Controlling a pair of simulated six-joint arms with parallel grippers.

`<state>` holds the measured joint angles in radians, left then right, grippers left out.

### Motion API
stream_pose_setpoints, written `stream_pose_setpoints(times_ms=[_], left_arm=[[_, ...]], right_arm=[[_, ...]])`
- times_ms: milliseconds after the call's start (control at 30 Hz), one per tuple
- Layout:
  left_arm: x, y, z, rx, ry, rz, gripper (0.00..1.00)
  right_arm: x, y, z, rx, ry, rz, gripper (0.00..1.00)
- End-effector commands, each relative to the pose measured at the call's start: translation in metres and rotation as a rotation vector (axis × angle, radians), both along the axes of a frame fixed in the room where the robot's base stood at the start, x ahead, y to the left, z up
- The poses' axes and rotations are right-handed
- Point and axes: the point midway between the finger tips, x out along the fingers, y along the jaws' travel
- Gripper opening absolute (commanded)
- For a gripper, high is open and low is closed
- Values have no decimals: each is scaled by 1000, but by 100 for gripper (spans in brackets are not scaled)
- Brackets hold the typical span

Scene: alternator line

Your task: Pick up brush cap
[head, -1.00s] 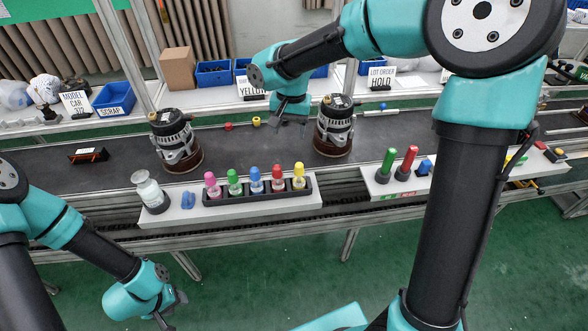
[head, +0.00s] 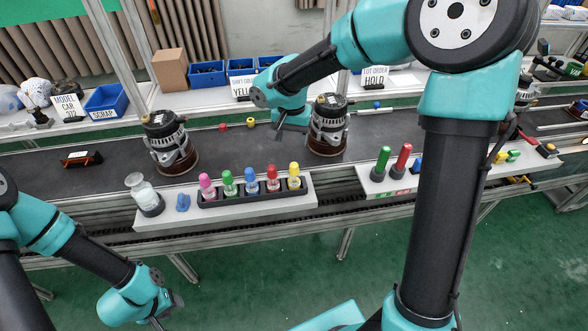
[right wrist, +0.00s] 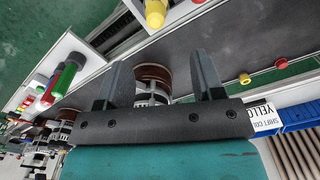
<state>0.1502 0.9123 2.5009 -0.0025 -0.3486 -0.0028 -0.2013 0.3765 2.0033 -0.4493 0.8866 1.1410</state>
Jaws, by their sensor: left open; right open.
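Two small caps lie on the dark conveyor between two alternators: a red one (head: 222,127) and a yellow one (head: 251,122). I cannot tell which is the brush cap. The right wrist view shows the yellow cap (right wrist: 245,79) with a hole in it and the red cap (right wrist: 281,63), both beside the fingers. My right gripper (head: 278,136) is open and empty, above the belt between the yellow cap and the right alternator (head: 328,130). That alternator's brown base (right wrist: 153,74) shows between its fingers. My left gripper (head: 168,314) is low at the front left, away from the belt.
The left alternator (head: 168,145) stands on the belt. A black rack (head: 250,196) with several coloured-cap bottles sits on the front ledge, with a clear bottle (head: 145,195) to its left. Green (head: 381,163) and red (head: 401,161) cylinders stand right. Blue bins (head: 108,101) line the back shelf.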

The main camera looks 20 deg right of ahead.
Motion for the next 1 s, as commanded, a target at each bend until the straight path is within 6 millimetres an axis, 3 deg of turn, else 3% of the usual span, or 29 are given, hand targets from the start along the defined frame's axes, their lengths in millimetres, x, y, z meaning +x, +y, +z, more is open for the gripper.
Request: stream_pose_setpoints(times_ms=[300, 767, 1000], left_arm=[[0, 0, 0, 0, 0, 0, 43], [0, 0, 0, 0, 0, 0, 43], [0, 0, 0, 0, 0, 0, 43]], right_arm=[[-1, 0, -51, 0, 3, 1, 61], [0, 0, -59, 1, 0, 0, 61], [-5, -4, -83, -1, 4, 1, 61]])
